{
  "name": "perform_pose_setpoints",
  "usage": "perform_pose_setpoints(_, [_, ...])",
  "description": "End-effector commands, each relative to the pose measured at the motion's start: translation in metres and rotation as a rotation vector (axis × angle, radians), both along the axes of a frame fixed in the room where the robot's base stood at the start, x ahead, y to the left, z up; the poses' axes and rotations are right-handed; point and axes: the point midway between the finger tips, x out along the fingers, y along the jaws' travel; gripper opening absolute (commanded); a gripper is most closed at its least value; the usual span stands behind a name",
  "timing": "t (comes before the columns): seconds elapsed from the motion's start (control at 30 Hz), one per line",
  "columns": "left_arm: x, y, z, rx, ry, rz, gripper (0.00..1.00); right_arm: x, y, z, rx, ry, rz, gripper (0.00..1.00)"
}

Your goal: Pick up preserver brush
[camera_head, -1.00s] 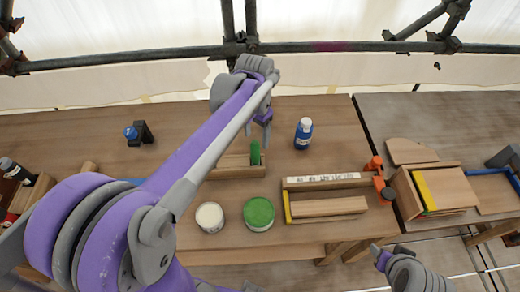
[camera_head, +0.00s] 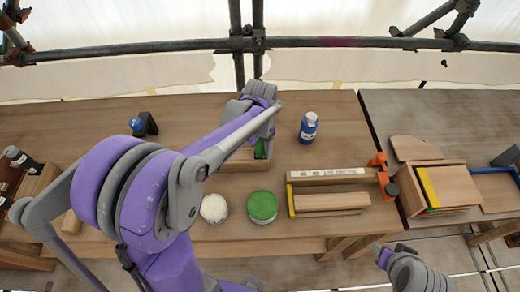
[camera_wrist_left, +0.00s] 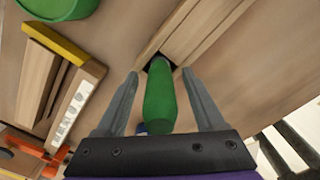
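The preserver brush shows as a green handle (camera_wrist_left: 160,98) in the left wrist view. Its lower end goes into a dark opening at the end of a wooden holder (camera_wrist_left: 200,32). My left gripper (camera_wrist_left: 160,78) is open, with one finger on each side of the handle and gaps between. In the head view only a bit of the green handle (camera_head: 261,149) shows at the holder (camera_head: 240,165), beneath my left wrist, which partly hides both. My right gripper (camera_head: 383,256) is at the lower right, far from the brush; its fingers are unclear.
A white-lidded tin (camera_head: 214,208) and a green-lidded tin (camera_head: 262,206) stand in front of the holder. A blue bottle (camera_head: 308,127) stands to its right. A wooden tray with a yellow end (camera_head: 291,201) and an orange clamp (camera_head: 381,170) lie further right.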

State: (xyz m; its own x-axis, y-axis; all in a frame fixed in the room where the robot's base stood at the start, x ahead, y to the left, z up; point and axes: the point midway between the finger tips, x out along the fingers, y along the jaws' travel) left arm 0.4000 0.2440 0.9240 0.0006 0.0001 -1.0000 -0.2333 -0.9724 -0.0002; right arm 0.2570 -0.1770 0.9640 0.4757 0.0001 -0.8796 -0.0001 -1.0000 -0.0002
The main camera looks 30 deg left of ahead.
Motion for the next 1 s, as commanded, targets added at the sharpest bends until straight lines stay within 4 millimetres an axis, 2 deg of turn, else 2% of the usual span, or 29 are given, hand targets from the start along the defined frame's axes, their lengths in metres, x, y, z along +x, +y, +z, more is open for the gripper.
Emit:
perform_pose_setpoints(0.03, [0.0, 0.0, 0.0, 0.0, 0.0, 0.0, 0.6, 0.0, 0.0, 0.0, 0.0, 0.0, 0.0, 0.5])
perform_pose_setpoints(0.37, [0.0, 0.0, 0.0, 0.0, 0.0, 0.0, 0.01, 0.0, 0.0, 0.0, 0.0, 0.0, 0.0, 0.5])
perform_pose_setpoints(0.77, [0.0, 0.0, 0.002, 0.0, 0.0, 0.0, 0.0, 0.0, 0.0, 0.0, 0.0, 0.0, 0.0, 0.5])
perform_pose_setpoints(1.0, [0.0, 0.0, 0.026, 0.0, 0.0, 0.0, 0.0, 0.001, 0.0, 0.003, 0.0, -0.002, 0.0, 0.5])
